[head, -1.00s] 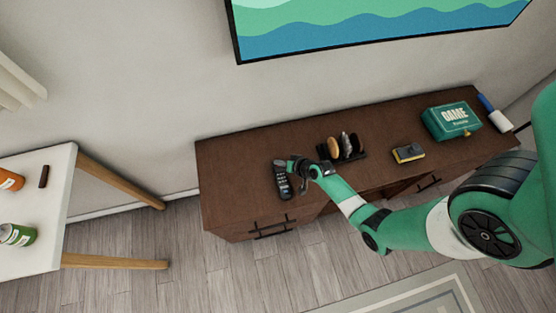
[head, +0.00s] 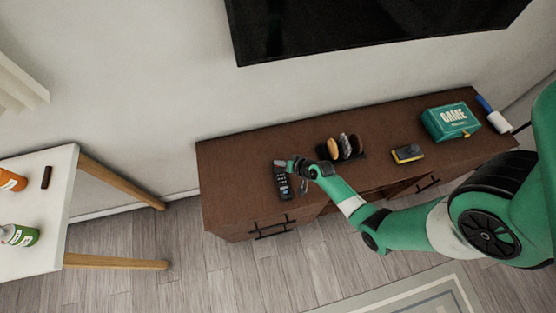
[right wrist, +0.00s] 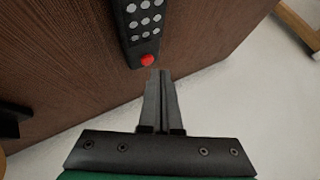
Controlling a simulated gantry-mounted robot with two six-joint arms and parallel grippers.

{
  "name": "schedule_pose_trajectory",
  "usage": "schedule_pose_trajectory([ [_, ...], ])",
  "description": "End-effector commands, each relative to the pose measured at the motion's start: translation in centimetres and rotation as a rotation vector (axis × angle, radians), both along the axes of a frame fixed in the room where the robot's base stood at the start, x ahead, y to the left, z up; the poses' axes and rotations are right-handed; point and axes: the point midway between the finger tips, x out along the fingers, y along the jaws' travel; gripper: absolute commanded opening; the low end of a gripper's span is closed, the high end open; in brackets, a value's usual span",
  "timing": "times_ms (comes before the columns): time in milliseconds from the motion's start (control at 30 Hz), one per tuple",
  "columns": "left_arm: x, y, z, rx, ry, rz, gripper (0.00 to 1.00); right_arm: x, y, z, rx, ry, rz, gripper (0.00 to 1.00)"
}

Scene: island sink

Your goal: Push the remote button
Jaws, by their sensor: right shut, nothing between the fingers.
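The dark remote (head: 283,184) lies on the brown cabinet top, near its left end. In the right wrist view the remote (right wrist: 136,20) shows its grey buttons and a red button (right wrist: 148,60) at the end nearest my fingers. My right gripper (head: 281,164) is at the remote's far end, its fingers shut with nothing between them. In the right wrist view its fingertips (right wrist: 160,72) are just beside the red button; I cannot tell whether they touch it. The wall screen (head: 370,25) is dark. My left gripper is not in view.
The brown cabinet (head: 235,165) also bears a rack (head: 352,157) with several items, a yellow-and-black box (head: 407,154) and a green game box (head: 450,121). A white table (head: 45,215) with bottles stands at the left. The cabinet top left of the remote is clear.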

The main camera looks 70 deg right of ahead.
Motion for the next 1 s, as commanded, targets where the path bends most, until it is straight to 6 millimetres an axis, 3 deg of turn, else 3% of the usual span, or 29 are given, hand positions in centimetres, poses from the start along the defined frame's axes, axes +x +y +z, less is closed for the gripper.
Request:
schedule_pose_trajectory([
  [267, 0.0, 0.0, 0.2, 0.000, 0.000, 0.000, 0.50, 0.0, 0.0, 0.2, 0.000, 0.000, 0.000, 0.00],
  [800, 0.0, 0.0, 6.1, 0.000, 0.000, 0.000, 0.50, 0.0, 0.0, 6.1, 0.000, 0.000, 0.000, 0.00],
  [1000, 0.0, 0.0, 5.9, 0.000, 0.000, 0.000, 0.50, 0.0, 0.0, 6.0, 0.000, 0.000, 0.000, 0.00],
])
